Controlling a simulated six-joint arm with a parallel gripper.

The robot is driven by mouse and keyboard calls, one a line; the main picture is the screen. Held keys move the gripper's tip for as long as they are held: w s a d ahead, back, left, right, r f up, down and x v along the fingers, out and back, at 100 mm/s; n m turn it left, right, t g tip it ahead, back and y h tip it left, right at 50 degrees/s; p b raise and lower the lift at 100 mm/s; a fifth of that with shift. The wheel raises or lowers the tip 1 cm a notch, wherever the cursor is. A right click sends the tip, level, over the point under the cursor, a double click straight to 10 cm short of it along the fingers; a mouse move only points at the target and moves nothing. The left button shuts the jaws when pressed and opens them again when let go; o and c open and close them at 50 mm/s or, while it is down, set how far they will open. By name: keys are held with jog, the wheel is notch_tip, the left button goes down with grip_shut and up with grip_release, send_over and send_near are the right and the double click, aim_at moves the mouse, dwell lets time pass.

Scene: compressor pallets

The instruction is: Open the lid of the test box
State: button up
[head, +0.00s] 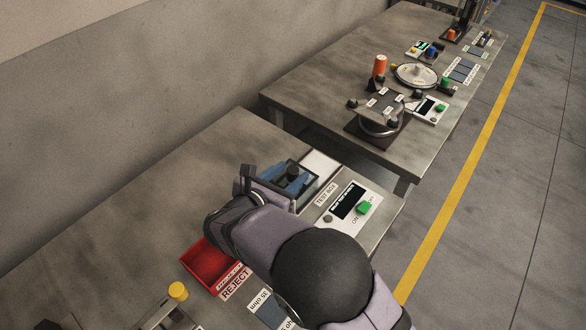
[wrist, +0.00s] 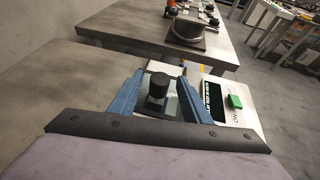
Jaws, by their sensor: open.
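The test box (head: 308,198) stands on the near table beside its "TEST BOX" label, mostly hidden behind my gripper in the head view. A black round knob (wrist: 157,88) stands upright on its lid, which looks glassy and lies flat as far as I can see. My gripper (head: 290,180) is over the box with its blue fingers apart. In the wrist view, my gripper (wrist: 160,79) has one finger on each side of the knob, with a visible gap on both sides. I cannot tell whether the fingertips are level with the knob.
A control panel (head: 349,203) with a dark display and green switch (head: 364,207) sits right of the box. A red reject bin (head: 206,262) is at the left, with a yellow knob (head: 178,291) nearer. A second table (head: 310,85) holds other fixtures.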

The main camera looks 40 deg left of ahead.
jog(key=shift+x, duration=1.05)
grip_shut()
jog(key=w+b, duration=0.1)
jog(key=w, duration=0.8)
jog(key=shift+w+b, duration=0.4)
grip_release()
jog(key=shift+s, duration=0.15)
